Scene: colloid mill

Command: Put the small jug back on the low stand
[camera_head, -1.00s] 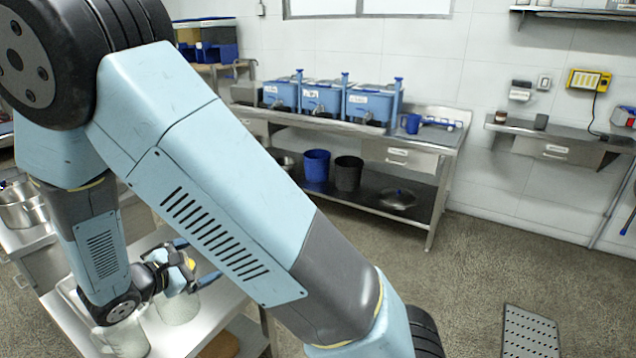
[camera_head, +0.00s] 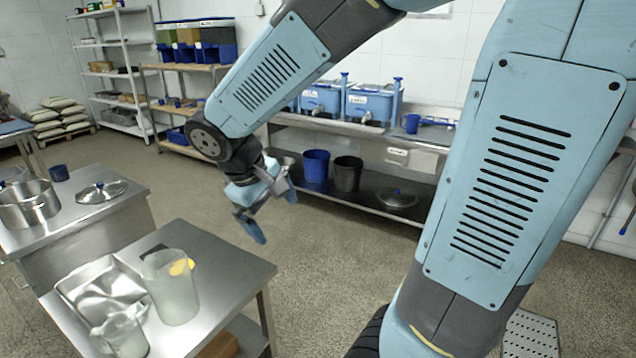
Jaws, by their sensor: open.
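A small translucent jug (camera_head: 122,336) stands at the front left of the near steel table (camera_head: 228,268). A larger translucent jug (camera_head: 172,290) stands upright just behind it to the right, with something yellow (camera_head: 181,267) at its upper part. My gripper (camera_head: 268,212) is open and empty, in the air to the right of and above the jugs, apart from both. I cannot tell for certain which thing is the low stand; a low perforated metal platform (camera_head: 530,335) sits on the floor at lower right, partly hidden by my arm.
A shallow steel tray (camera_head: 75,287) lies on the near table behind the small jug. A second steel table at left holds a pot (camera_head: 28,204) and a lid (camera_head: 102,191). A bench with blue tanks (camera_head: 372,103) stands at the back. Floor between is free.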

